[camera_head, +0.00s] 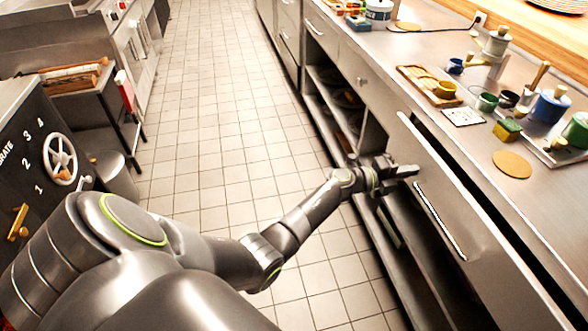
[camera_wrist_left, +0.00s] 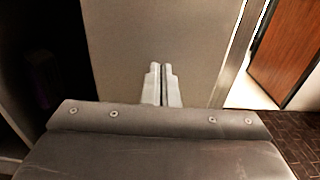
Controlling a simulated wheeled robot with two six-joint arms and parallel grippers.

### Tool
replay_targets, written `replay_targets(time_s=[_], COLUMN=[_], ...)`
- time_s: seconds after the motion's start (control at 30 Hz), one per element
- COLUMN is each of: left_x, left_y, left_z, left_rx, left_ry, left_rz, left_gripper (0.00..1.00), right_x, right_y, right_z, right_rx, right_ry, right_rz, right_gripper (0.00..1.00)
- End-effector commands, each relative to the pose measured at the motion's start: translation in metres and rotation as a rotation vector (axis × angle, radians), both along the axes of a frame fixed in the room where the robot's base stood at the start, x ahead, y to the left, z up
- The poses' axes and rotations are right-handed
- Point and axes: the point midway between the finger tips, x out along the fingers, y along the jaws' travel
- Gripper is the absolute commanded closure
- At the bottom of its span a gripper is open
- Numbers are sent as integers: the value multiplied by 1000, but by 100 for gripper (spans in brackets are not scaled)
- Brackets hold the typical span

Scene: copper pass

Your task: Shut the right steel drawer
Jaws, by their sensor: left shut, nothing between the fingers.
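The right steel drawer (camera_head: 470,232) is in the counter on the right in the head view. It stands partly open, with a dark gap between its front and the counter edge. A long bar handle (camera_head: 440,220) is on its front. My left gripper (camera_head: 408,171) is shut and empty, at the drawer front near its far end, beyond the handle. In the left wrist view the shut fingers (camera_wrist_left: 162,80) point at a plain steel panel (camera_wrist_left: 150,40). I cannot tell whether they touch it. My right gripper is out of view.
The steel counter top (camera_head: 455,150) holds a wooden tray (camera_head: 418,78), several pots and a round tan mat (camera_head: 512,164). Open shelves (camera_head: 335,110) lie below the counter. A tiled floor aisle (camera_head: 215,110) is clear. A dark safe-like cabinet (camera_head: 35,150) stands at left.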

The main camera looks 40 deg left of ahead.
Motion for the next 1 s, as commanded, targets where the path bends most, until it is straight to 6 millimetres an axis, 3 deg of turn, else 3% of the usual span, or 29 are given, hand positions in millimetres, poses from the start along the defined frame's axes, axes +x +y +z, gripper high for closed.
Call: replay_targets(time_s=[0.2, 0.4, 1.0], left_x=[32, 46, 52], left_y=[-25, -36, -40], left_z=[-2, -1, 5], left_rx=[-2, -1, -4], left_ry=[-1, 0, -6], left_rz=[-1, 0, 3], left_gripper=[100, 100, 100], right_x=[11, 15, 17], right_y=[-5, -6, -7], right_z=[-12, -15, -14], right_rx=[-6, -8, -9], right_ry=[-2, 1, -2], right_rz=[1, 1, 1], right_gripper=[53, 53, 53])
